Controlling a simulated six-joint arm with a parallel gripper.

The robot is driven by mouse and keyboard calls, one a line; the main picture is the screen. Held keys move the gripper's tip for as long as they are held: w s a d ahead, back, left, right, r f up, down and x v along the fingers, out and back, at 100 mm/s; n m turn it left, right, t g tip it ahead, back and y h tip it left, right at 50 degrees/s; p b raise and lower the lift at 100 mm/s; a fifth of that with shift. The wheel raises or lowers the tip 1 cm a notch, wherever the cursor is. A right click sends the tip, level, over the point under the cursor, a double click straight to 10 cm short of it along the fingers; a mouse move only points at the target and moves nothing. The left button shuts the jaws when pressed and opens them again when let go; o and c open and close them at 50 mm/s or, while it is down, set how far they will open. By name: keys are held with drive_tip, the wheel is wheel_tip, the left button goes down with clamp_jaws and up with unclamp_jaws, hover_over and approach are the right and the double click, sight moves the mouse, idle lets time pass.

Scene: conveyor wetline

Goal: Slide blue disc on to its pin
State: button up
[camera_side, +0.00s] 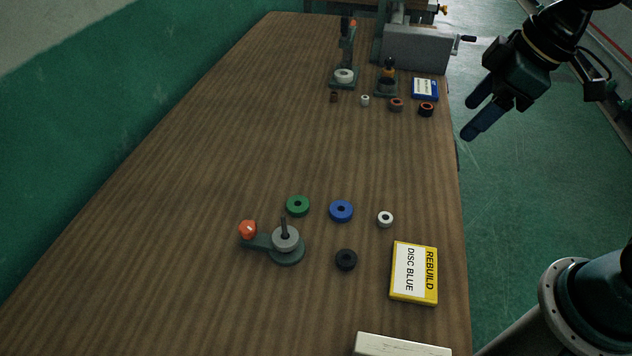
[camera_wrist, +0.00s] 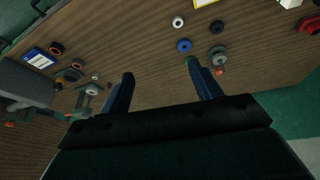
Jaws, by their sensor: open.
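The blue disc (camera_side: 341,211), a ring with a centre hole, lies flat on the wooden table. It also shows in the wrist view (camera_wrist: 184,45). The pin (camera_side: 284,228) stands upright on a dark green base (camera_side: 287,256) left of the blue disc, with a grey disc (camera_side: 286,239) around it. The base has an arm with an orange knob (camera_side: 248,229). My gripper (camera_side: 468,120) is open and empty, raised off the right edge of the table, well apart from the disc. Its two fingers also show in the wrist view (camera_wrist: 160,80).
Near the blue disc lie a green disc (camera_side: 298,206), a white ring (camera_side: 385,219), a black ring (camera_side: 346,260) and a yellow card reading "REBUILD DISC BLUE" (camera_side: 427,275). At the far end stand a second pin fixture (camera_side: 344,77), several small rings and a grey machine (camera_side: 416,48). The table's middle is clear.

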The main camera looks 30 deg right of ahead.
drive_tip(key=w+a+f+n+g+y, duration=0.2)
drive_tip(key=w+a+f+n, duration=0.5)
drive_tip(key=w+f, duration=0.3)
drive_tip(key=shift+a+f+g, duration=0.3)
drive_tip(key=shift+a+f, duration=0.1)
drive_tip(key=shift+a, duration=0.2)
drive_tip(key=shift+f, duration=0.1)
hover_over(347, 207)
drive_tip(key=d, duration=0.2)
drive_tip(key=shift+s+f, duration=0.2)
drive_tip(key=shift+f, duration=3.7)
drive_tip(key=shift+a, duration=0.1)
drive_tip(key=shift+x, duration=2.55)
drive_tip(key=shift+s+a, duration=0.1)
